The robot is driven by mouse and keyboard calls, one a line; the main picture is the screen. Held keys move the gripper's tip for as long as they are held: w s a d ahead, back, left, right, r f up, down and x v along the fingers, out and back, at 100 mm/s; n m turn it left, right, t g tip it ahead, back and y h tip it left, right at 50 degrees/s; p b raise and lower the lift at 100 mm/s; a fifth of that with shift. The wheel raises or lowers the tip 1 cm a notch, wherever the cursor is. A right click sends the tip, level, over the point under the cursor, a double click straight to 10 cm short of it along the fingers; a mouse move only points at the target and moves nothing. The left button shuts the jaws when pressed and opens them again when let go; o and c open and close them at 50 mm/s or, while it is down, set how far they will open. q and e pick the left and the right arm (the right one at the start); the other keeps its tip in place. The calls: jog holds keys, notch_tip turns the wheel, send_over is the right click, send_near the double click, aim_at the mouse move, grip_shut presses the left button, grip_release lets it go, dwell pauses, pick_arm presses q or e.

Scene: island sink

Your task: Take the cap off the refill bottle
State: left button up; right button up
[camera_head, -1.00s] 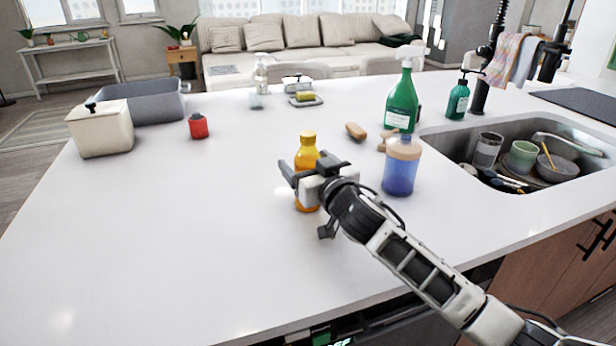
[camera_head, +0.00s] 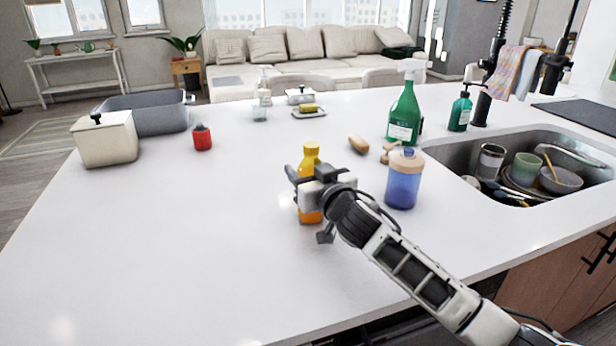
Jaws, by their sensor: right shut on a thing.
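The refill bottle looks to be the orange bottle (camera_head: 309,216) with a yellow cap (camera_head: 311,149), upright on the white counter near the middle. My right gripper (camera_head: 302,177) reaches in from the lower right and is shut on the orange bottle at its upper body, below the cap. The cap is on the bottle. The gripper hides the bottle's middle and part of the contact. My left gripper is not in view.
A blue bottle with a beige top (camera_head: 403,180) stands close right of my gripper. Behind are a green spray bottle (camera_head: 404,118) and brushes (camera_head: 358,145). The sink (camera_head: 455,160) with dishes is at right. A red container (camera_head: 202,138) stands left.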

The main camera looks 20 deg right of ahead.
aim_at(314, 144)
jog(key=r, duration=0.4)
jog(key=shift+s, duration=0.35)
jog(key=s+r, duration=0.1)
jog(key=r, duration=0.1)
jog(key=s+r, duration=0.1)
jog(key=s, duration=0.1)
jog(key=shift+s+r, duration=0.2)
jog(key=shift+r, duration=0.2)
jog(key=s+r, duration=0.5)
jog(key=s, duration=0.5)
jog(key=shift+d, duration=0.25)
jog(key=o, duration=0.5)
jog(key=shift+c, duration=0.2)
jog(key=c, duration=0.8)
jog(key=shift+f, duration=0.1)
